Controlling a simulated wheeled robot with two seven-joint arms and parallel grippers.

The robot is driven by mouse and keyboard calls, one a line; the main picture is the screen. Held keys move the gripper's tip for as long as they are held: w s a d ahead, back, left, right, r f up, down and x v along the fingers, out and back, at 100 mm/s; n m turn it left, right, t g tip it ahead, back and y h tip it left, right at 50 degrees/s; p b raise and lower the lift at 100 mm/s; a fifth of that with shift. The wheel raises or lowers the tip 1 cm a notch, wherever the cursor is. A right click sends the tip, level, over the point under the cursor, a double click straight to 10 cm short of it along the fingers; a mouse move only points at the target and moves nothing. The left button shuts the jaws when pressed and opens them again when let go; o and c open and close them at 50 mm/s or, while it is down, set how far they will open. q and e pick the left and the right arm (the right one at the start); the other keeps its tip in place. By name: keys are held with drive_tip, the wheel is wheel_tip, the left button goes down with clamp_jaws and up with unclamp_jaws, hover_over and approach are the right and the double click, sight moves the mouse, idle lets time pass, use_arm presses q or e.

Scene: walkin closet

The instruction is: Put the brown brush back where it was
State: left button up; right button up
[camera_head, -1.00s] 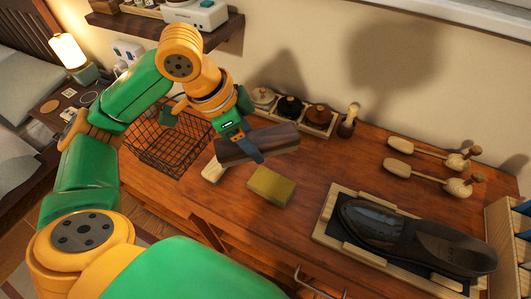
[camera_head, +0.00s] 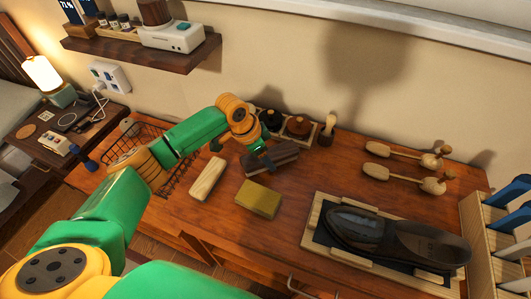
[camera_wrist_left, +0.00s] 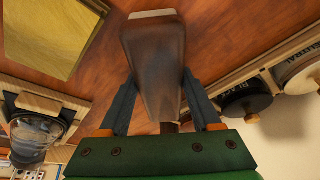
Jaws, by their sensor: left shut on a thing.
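My left gripper (camera_head: 264,158) is shut on the brown brush (camera_head: 283,154), a dark brown block. It holds the brush over the wooden dresser top, just behind a yellow block (camera_head: 258,198) and in front of the polish jars. In the left wrist view, the brush (camera_wrist_left: 153,55) sits between the two fingers of the gripper (camera_wrist_left: 160,95), with a pale strip at its far end. I cannot tell whether its underside touches the dresser. A pale wooden block (camera_head: 207,178) lies to the left of the yellow one. My right gripper is not in view.
A brown jar (camera_head: 299,126) and a black jar stand in a wooden tray at the wall, beside a small brush in a holder (camera_head: 327,130). A wire basket (camera_head: 135,140) is left. A shoe (camera_head: 390,235) lies on a tray front right. Two wooden shoe trees (camera_head: 405,150) lie behind it.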

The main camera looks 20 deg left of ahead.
use_arm(q)
drive_tip(key=shift+f, duration=0.1)
drive_tip(key=o, duration=1.4)
drive_tip(key=shift+c, duration=0.2)
drive_tip(key=shift+r, duration=0.4)
drive_tip(key=v, duration=1.1)
drive_tip(key=shift+a+r, duration=0.2)
drive_tip(key=shift+r, duration=0.05)
drive_tip(key=shift+s, duration=0.2)
